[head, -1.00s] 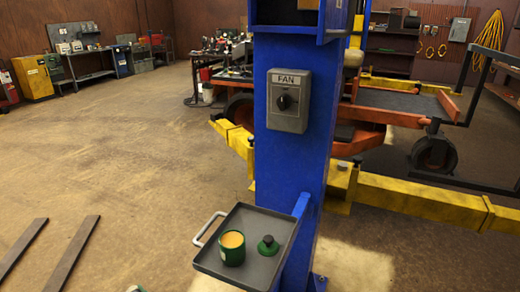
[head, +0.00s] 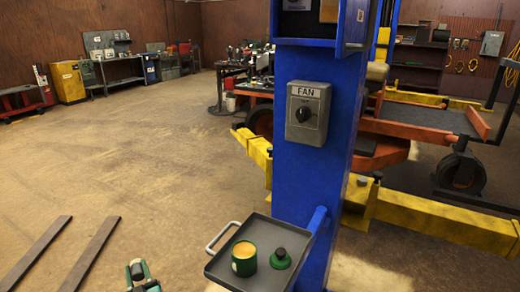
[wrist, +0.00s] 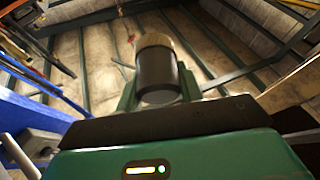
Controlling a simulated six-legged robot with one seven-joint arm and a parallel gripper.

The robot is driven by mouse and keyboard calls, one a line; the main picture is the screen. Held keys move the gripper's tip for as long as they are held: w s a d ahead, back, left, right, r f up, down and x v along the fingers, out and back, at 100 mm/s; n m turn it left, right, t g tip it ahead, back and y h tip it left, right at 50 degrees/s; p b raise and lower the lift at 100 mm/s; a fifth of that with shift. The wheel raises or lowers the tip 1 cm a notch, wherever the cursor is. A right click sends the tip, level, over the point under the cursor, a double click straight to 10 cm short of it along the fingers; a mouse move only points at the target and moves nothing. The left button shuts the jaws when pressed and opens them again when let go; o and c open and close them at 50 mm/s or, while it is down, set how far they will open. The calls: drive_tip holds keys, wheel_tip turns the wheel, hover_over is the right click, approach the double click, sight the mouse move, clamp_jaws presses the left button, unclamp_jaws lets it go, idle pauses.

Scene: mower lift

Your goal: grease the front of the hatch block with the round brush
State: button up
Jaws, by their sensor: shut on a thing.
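My gripper (wrist: 158,92) is shut on the round brush (wrist: 158,70), a dark cylinder with a pale, blunt end, pointing up in the wrist view. In the head view my gripper (head: 140,272) shows at the bottom edge, left of the tray and apart from it. An open green tin (head: 244,266) with yellow-orange grease stands on the grey tray (head: 222,268). I cannot make out the hatch block for certain; an open blue box (head: 300,42) at the top of the post is cut off by the picture edge.
The blue post (head: 300,180) carries a grey FAN switch box (head: 307,113) and the tray. A green lid with a dark knob (head: 281,258) lies beside the tin.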

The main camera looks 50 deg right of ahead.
drive_tip(key=w+d+r+m+g+h, duration=0.2)
drive_tip(key=d+r+m+g+h, duration=0.65)
drive_tip(key=d+r, duration=1.85)
drive_tip(key=s+d+r+g+h, duration=0.2)
drive_tip(key=s+d+r, duration=0.4)
drive_tip(key=r, duration=0.4)
drive_tip(key=s+d+r+m+g+h, duration=0.1)
drive_tip(key=s+d+r, duration=0.45)
drive_tip(key=r, duration=0.35)
drive_tip(key=s+d+r+g+h, duration=0.2)
drive_tip(key=s+d+r, duration=0.4)
drive_tip(key=r, duration=0.4)
drive_tip(key=s+a+r+m+g, duration=0.2)
drive_tip(key=s+r, duration=1.6)
drive_tip(key=r, duration=0.1)
drive_tip(key=shift+n+h, duration=0.25)
drive_tip(key=shift+h, duration=0.1)
drive_tip(key=shift+w+d+f, duration=0.1)
drive_tip(key=shift+w+d, duration=0.05)
drive_tip(key=shift+d, duration=1.35)
drive_tip(key=shift+w+d+f, duration=0.1)
drive_tip(key=shift+d, duration=1.4)
drive_tip(key=shift+w+d+g, duration=0.1)
drive_tip(key=shift+d+g, duration=0.25)
drive_tip(key=shift+d, duration=0.6)
